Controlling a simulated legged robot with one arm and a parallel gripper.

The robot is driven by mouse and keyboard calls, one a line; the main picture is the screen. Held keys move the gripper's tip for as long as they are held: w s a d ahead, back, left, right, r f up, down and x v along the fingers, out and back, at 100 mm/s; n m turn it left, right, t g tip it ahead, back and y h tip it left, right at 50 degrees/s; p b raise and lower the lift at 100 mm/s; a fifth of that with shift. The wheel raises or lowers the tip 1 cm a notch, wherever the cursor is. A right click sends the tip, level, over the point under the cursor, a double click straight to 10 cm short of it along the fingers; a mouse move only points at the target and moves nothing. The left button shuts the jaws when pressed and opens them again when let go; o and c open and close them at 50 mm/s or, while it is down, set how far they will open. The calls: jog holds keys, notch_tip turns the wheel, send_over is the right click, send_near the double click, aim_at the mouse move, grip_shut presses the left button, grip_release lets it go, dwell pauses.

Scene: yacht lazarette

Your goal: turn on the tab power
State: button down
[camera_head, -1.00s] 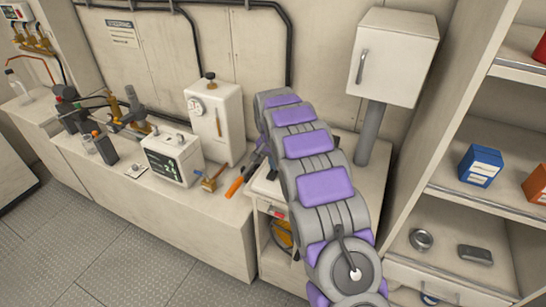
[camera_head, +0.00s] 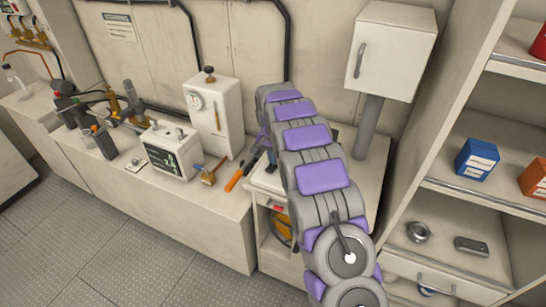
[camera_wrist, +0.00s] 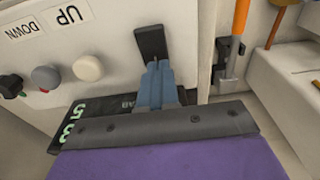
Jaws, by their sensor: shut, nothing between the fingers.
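In the wrist view, a pale panel carries the upside-down labels UP (camera_wrist: 69,16) and DOWN (camera_wrist: 25,30). A black switch or lever (camera_wrist: 150,42) stands upright on it. Two round knobs, one light grey (camera_wrist: 88,68) and one darker grey (camera_wrist: 46,77), sit beside it to the left. A dark display with green digits (camera_wrist: 75,115) and the letters "TAB" is partly covered by my gripper. My gripper (camera_wrist: 154,66) is shut and empty, its blue-grey tips just below the black switch. I cannot tell whether they touch. My arm hides this panel in the head view.
An orange-handled tool (camera_head: 236,180) lies left of my arm; an orange handle (camera_wrist: 237,42) also shows in the wrist view. Shelves stand right; floor is clear at lower left.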

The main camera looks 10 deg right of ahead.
jog(key=shift+s+a, duration=0.1)
jog(key=shift+s, duration=0.1)
jog(key=shift+s+a+r, duration=0.2)
jog(key=shift+s+a, duration=0.25)
jog(key=shift+s, duration=0.05)
jog(key=shift+r, duration=0.1)
